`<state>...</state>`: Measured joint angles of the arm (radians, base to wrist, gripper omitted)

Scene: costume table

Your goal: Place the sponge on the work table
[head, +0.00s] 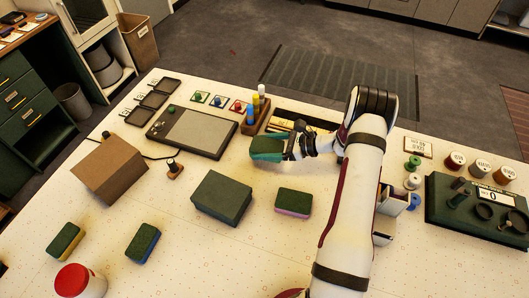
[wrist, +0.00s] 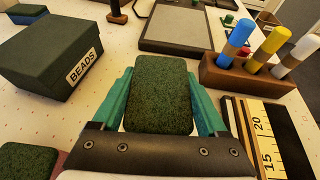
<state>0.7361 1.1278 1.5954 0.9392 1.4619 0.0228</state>
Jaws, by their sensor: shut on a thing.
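My gripper (head: 272,152) is shut on a sponge (wrist: 160,95). The sponge's dark green rough face shows between the two teal fingers in the wrist view; its other side is hidden. In the head view the held sponge (head: 266,146) is left of my wrist, in front of the marker block. The work table (head: 215,265) is pale and dotted. The gap between the sponge and the table is hard to judge. Three more sponges lie on the table: a green and yellow one (head: 66,241), a green and blue one (head: 143,243) and a green and pink one (head: 293,202).
A dark green box labelled BEADS (wrist: 60,48) stands left of my gripper. A wooden marker block (head: 254,117), a grey pad (head: 192,132) and a ruler (wrist: 262,135) are close by. A brown box (head: 110,170) stands left, thread spools (head: 455,162) right. Bare table shows in front.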

